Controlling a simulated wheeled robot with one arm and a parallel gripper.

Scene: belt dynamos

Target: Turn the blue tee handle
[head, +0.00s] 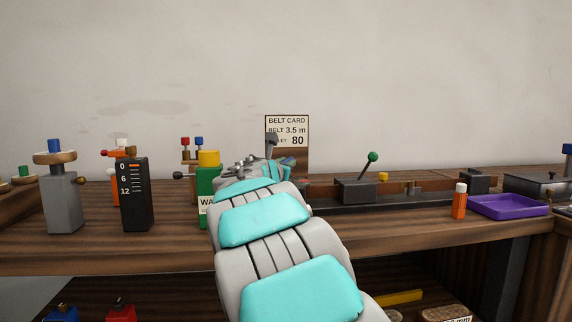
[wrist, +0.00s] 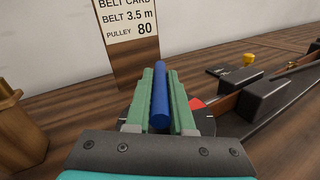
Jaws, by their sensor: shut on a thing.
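The blue tee handle (wrist: 160,100) shows in the wrist view as a blue bar lying lengthwise between the green fingers of my gripper (wrist: 161,78). My gripper is shut on it, with a finger along each side. A dark round base with a red patch (wrist: 196,103) shows beside and below the fingers; the handle's stem is hidden. In the head view my arm covers most of this spot, and only a bit of blue shows by my gripper (head: 275,163).
The belt card (head: 287,131) stands behind my gripper. A black lever box with a green knob (head: 372,157) and a long dark rail lie to the right, then an orange bottle (head: 459,203) and purple tray (head: 508,206). A green can (head: 207,180) and black gauge (head: 135,195) stand left.

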